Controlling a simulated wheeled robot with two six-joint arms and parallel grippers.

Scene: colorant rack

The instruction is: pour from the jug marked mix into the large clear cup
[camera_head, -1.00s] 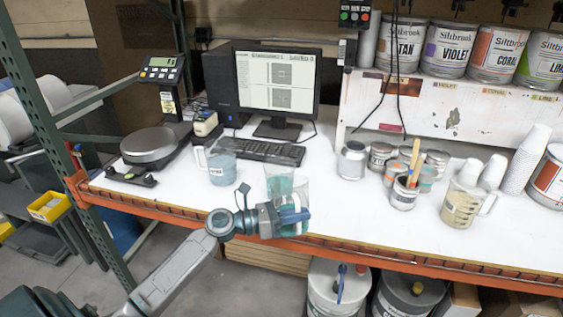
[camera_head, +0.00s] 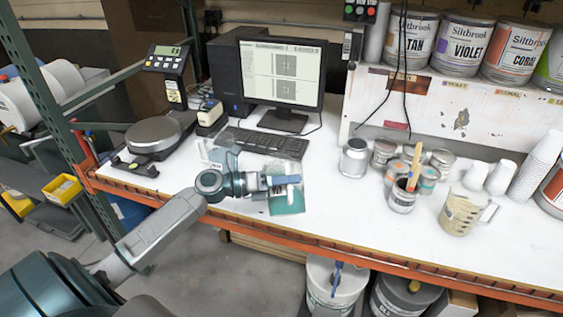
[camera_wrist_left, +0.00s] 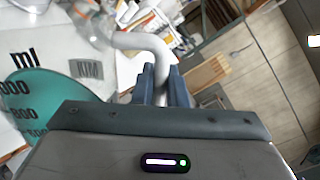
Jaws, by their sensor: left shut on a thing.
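My left gripper (camera_head: 277,186) is shut on the handle of the clear jug (camera_head: 288,201), which holds teal liquid, above the front of the bench. The teal liquid (camera_wrist_left: 40,98) lies slanted against those marks, so the jug looks tilted. The outline of a clear vessel, probably the large clear cup (camera_head: 287,168), shows faintly just behind the jug. I cannot tell whether liquid is running out. My right gripper is not in view.
Another clear jug (camera_head: 216,150) stands left of the cup, partly behind my wrist. A keyboard (camera_head: 262,142) lies behind, a scale (camera_head: 153,134) at left. A can with sticks (camera_head: 402,197) and a beige-filled jug (camera_head: 458,214) stand right. Bench between is clear.

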